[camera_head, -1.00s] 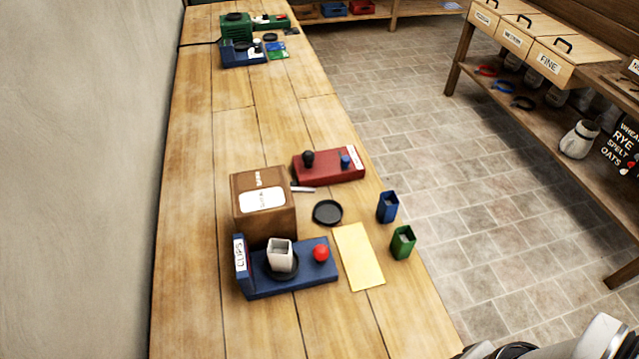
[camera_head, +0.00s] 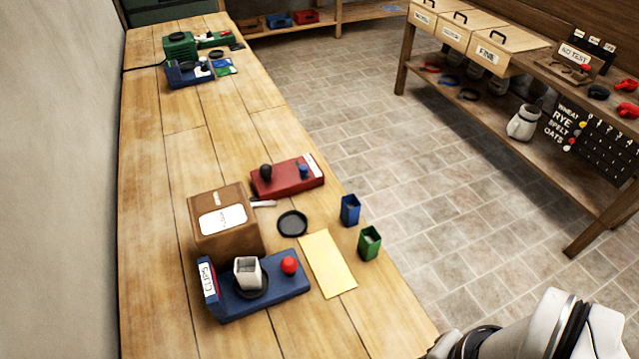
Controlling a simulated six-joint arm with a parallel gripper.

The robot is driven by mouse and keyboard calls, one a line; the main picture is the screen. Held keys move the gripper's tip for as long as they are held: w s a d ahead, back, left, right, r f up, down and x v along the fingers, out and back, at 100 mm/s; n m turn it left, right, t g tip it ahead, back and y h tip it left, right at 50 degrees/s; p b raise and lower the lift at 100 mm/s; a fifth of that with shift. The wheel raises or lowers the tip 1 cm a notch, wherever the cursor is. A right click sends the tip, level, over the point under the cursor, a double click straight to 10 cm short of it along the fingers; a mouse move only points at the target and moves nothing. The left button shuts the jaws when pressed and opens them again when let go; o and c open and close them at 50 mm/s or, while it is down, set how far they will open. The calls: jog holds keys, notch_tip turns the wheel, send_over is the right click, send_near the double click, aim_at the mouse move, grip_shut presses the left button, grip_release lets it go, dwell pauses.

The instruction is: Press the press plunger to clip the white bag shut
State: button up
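A blue press base (camera_head: 268,304) labelled CLIPS stands near the front of the long wooden table. The white bag (camera_head: 247,273) sits upright and open-topped on a dark round pad on that base. A red ball-shaped knob (camera_head: 290,265), which looks like the plunger, stands on the base just right of the bag. My white arm shows at the bottom right, away from the press. My gripper is not in view.
A brown box (camera_head: 226,226) stands behind the press. A red block (camera_head: 288,177), black dish (camera_head: 292,223), yellow sheet (camera_head: 327,264), blue cup (camera_head: 350,210) and green cup (camera_head: 369,243) lie nearby. The table's left side is clear.

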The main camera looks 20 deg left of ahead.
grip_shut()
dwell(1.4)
